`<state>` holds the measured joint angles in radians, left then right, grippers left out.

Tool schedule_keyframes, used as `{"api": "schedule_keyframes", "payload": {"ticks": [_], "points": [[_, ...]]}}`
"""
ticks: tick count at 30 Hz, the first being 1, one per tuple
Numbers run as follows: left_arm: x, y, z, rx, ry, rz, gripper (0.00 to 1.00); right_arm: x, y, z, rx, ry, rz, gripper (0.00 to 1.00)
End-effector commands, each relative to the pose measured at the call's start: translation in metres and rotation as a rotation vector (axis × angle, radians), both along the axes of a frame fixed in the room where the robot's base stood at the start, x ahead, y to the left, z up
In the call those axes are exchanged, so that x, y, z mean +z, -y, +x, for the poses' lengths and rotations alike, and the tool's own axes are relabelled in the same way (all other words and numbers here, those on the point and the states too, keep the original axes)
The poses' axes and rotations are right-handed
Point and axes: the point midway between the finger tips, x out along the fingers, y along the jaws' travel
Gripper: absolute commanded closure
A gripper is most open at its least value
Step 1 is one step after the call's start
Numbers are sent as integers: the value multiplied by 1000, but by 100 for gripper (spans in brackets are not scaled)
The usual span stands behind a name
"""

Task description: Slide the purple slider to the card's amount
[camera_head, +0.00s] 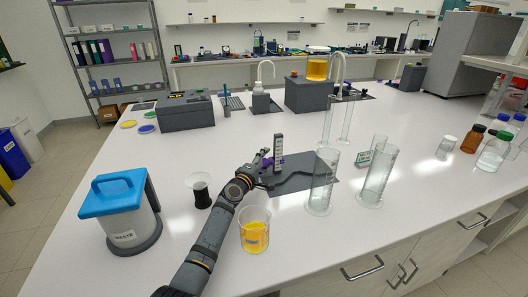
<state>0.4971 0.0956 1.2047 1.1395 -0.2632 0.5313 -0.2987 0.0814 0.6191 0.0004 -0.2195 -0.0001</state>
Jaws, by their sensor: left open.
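The purple slider (268,162) shows as a small purple patch beside an upright white scale (278,144) with dark marks. The scale stands on a dark grey base plate (317,173). My left gripper (264,160) is at the slider, on the left side of the scale, and is open. Its fingers partly hide the slider, and I cannot tell whether they touch it. My right gripper is not in view.
Tall glass cylinders (323,184) and (376,172) stand right of the plate. A beaker of orange liquid (254,232) stands close to my left forearm. A dark-filled glass (201,194) and a blue-lidded waste bin (120,214) stand at left. Bottles (494,152) stand at far right.

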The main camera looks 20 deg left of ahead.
Motion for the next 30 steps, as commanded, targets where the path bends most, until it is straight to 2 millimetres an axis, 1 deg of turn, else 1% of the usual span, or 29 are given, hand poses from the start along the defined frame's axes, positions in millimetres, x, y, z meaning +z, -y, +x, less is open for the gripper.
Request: {"api": "schedule_keyframes", "payload": {"ticks": [9,12,15,23,24,25,30], "points": [[63,-1,0,3,7,3,43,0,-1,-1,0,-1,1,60],[78,0,0,2,5,2,43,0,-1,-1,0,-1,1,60],[88,-1,0,3,7,1,43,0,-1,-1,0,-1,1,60],[96,-1,0,5,15,-1,43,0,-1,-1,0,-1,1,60],[91,-1,0,4,3,-1,43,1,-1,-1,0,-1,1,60],[91,-1,0,4,3,-1,43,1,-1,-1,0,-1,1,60],[93,-3,-9,5,2,1,43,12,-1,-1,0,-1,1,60]]}}
